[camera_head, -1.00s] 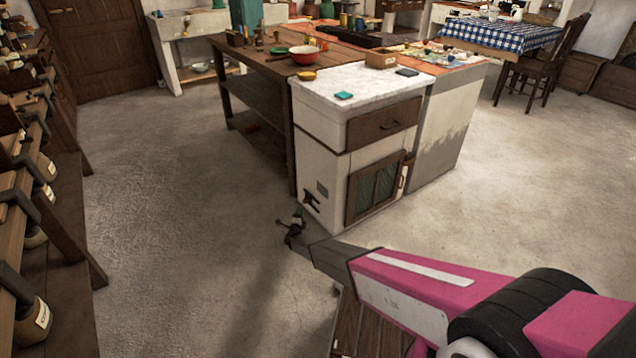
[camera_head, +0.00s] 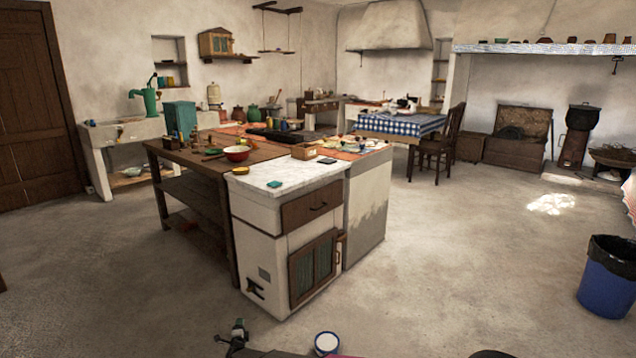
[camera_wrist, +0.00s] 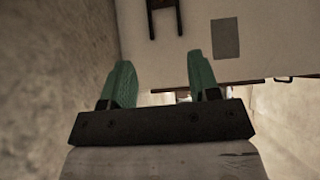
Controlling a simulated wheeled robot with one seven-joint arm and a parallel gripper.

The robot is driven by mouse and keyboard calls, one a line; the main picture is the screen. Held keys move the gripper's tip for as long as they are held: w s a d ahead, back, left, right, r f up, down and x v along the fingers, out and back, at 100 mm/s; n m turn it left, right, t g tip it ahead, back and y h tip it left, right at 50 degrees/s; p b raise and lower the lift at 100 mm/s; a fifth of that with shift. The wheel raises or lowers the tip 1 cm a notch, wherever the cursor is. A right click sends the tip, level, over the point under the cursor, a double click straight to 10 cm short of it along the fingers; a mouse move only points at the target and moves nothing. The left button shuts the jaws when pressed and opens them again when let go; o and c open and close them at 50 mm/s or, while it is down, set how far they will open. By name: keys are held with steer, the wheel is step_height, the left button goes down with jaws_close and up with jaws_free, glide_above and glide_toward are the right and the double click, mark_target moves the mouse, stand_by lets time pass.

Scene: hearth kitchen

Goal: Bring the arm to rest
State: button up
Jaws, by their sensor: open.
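My gripper (camera_head: 238,328) shows low at the bottom edge of the head view, in front of the white island cabinet (camera_head: 270,250). In the wrist view its two green fingers (camera_wrist: 160,62) stand apart with nothing between them. Beyond them is the pale cabinet face (camera_wrist: 270,40) with a grey plate (camera_wrist: 225,38) and a dark bracket (camera_wrist: 165,14). Most of my arm is below the head view, so its full pose is hidden.
The island carries a red bowl (camera_head: 237,153), a wooden box (camera_head: 304,151) and several small things. A blue bin (camera_head: 606,285) stands at the right. Floor is open left and right of the island. A table with a checked cloth (camera_head: 400,124) stands behind.

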steer(key=s+d+r+n+g+y, duration=0.25)
steer(key=d+r+n+g, duration=0.6)
steer(key=d+r, duration=1.5)
steer(key=s+d+r+n+g+h, duration=0.1)
steer(key=s+d+r+n+g, duration=0.1)
steer(key=s+d+r, duration=0.5)
steer(key=s+d+r+n+g+h, duration=0.1)
steer(key=s+d+r+n+g, duration=0.2)
steer(key=s+d, duration=1)
steer(key=s+d+r+n+g+h, duration=0.2)
steer(key=s+d+r+n+g, duration=0.1)
steer(key=s+d+r, duration=0.7)
steer(key=s+d+g, duration=0.1)
steer(key=d, duration=0.2)
steer(key=shift+d+r, duration=0.3)
steer(key=shift+d, duration=0.05)
